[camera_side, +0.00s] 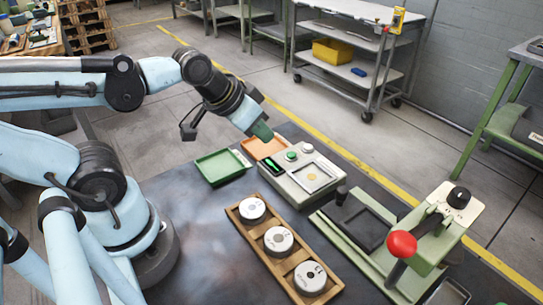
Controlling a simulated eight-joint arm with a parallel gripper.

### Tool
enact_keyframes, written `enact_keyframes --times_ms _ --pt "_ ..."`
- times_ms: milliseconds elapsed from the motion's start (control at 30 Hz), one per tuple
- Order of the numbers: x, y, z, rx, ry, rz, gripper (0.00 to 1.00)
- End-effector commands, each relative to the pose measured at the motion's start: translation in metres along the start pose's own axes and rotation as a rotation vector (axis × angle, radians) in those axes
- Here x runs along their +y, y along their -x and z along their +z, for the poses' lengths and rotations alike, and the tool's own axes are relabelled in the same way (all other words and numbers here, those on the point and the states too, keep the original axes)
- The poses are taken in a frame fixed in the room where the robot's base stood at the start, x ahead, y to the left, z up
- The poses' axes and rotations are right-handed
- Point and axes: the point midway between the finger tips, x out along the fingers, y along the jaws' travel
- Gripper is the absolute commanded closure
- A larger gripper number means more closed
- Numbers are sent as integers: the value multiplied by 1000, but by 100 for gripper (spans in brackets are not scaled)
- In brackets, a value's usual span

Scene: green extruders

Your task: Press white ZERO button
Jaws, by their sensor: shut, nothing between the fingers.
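A pale box-shaped device (330,194) stands on the dark table, with a small green display (272,166) at its left end. On its top rear edge are a round white button (307,148) and a green button (291,156) to its left. No ZERO lettering can be read at this size. My gripper (264,134) is shut and empty, pointing down and to the right. In the picture its tip is left of and above both buttons, apart from the white one. Its exact height over the device cannot be told.
An orange tray (277,144) lies behind the device and a green tray (220,167) to its left. A wooden rack (297,256) with three round weights is in front. A green press (432,238) with a red knob (402,244) stands at right.

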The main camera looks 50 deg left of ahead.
Motion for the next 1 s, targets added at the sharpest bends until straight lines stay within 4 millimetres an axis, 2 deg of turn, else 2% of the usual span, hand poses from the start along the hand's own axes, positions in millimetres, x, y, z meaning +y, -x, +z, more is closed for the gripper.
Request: enact_keyframes --times_ms 667,767,1000 --pt "0 -1 -4 1 14 6 100" --pt "0 -4 -12 3 49 22 100" --pt "-3 -21 -50 19 198 94 100"
